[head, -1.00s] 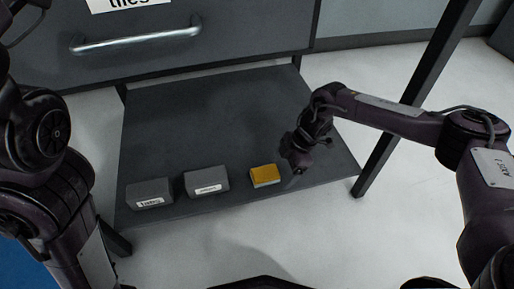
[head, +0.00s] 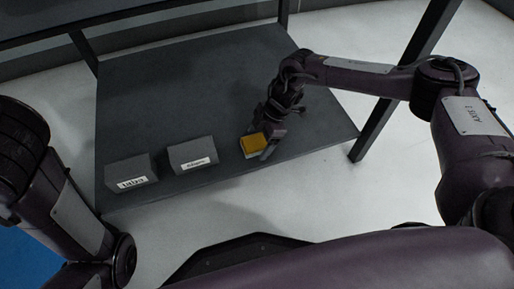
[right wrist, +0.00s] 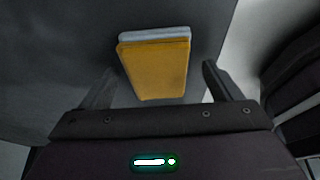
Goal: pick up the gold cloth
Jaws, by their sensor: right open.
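The gold cloth (head: 254,142) is a small folded yellow block with a pale grey underside, on the grey shelf (head: 200,85) near its front edge. It also shows in the right wrist view (right wrist: 155,70), where it lies between the two fingers, mostly ahead of their tips. My right gripper (head: 262,138) is at the cloth in the head view, and in the right wrist view it (right wrist: 154,82) is open with a gap on both sides of the cloth. My left arm comes in at the left of the head view; its gripper is not visible.
Two grey blocks with white labels, a left one (head: 131,170) and a middle one (head: 192,154), stand left of the cloth along the shelf's front. A dark table leg (head: 400,85) rises right of the shelf. The shelf behind the blocks is clear.

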